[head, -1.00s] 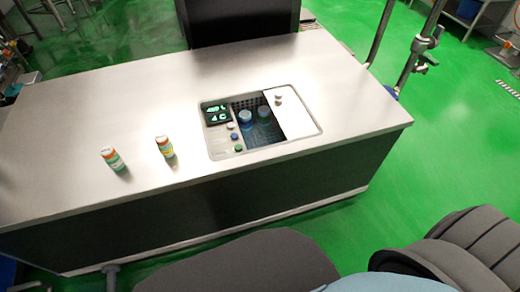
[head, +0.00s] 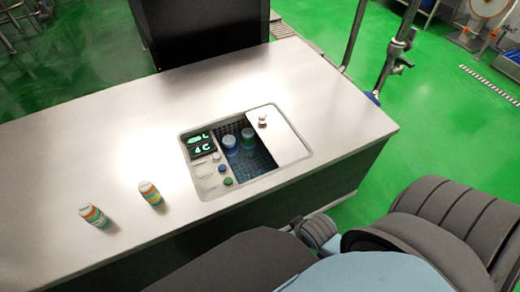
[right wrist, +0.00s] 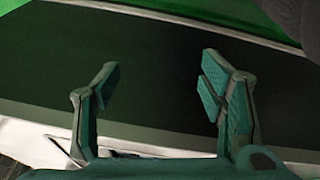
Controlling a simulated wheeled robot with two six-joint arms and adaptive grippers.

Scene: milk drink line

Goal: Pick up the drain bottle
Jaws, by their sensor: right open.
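Two small bottles with white caps and orange, green and white labels stand upright on the counter, a left one (head: 93,215) and a right one (head: 150,193). Two more bottles with blue parts, a nearer one (head: 230,145) and a farther one (head: 248,138), sit inside the sunken basin. I cannot tell which one is the drain bottle. My right gripper (right wrist: 160,85) is open and empty in the right wrist view, with the counter's dark side beyond it. No bottle shows between its fingers. My left gripper is not in view.
The steel counter (head: 110,135) has wide bare areas. Its sunken unit has a white lid (head: 277,142) with a knob over the right part, a lit display (head: 201,146) and several buttons. A black cabinet (head: 200,35) stands behind the counter. Green floor lies to the right.

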